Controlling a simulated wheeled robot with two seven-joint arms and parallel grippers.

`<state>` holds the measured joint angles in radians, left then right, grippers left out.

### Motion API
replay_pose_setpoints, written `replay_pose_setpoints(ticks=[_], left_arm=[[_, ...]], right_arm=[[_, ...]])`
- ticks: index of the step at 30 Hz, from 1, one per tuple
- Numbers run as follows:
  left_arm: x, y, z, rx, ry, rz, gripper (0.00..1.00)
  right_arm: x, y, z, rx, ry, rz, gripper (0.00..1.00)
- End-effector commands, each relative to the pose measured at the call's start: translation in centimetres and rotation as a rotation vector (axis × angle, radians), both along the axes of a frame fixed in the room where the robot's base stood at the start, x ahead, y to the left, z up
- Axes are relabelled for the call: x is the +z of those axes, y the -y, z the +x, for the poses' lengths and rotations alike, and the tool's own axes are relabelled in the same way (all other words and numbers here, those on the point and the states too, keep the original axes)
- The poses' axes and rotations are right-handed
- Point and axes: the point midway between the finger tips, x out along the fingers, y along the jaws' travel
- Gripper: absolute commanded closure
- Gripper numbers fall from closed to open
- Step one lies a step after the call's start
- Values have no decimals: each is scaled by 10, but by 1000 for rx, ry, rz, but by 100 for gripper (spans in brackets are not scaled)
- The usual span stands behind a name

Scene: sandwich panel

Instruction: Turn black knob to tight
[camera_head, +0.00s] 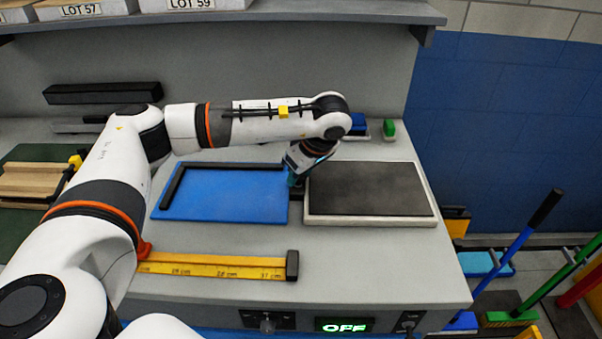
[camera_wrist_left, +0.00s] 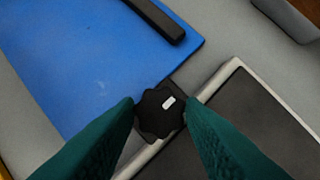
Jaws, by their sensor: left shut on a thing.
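The black knob (camera_wrist_left: 160,112) shows in the left wrist view, a lobed dark cap with a small white mark near its upper right. It sits between a blue board and a framed dark panel. My left gripper (camera_wrist_left: 160,118) has its green fingers shut on the knob from both sides. In the head view my left gripper (camera_head: 294,180) points down in the gap between board and panel, and it hides the knob there. My right gripper is not in view. No "tight" marking is readable.
The blue board (camera_head: 230,197) with a black L-shaped edge lies left. The dark panel (camera_head: 367,188) in its pale frame lies right. A yellow ruler (camera_head: 215,268) with a black end block lies in front. A green display (camera_head: 344,325) reads "OFF". A shelf with boxes overhangs the back.

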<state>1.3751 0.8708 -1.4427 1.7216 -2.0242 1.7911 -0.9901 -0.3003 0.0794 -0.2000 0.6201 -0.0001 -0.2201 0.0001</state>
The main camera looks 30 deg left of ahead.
Motion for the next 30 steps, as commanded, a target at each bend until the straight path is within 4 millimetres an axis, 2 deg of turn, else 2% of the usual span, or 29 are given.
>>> replay_pose_setpoints(ticks=[16,17,20,30], left_arm=[[1,0,0,-27,2,0,87],[1,0,0,-27,2,0,61],[1,0,0,-25,1,0,45],[2,1,0,-25,1,-1,43]], right_arm=[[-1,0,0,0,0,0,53],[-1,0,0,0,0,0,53],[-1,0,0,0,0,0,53],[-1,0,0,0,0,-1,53]])
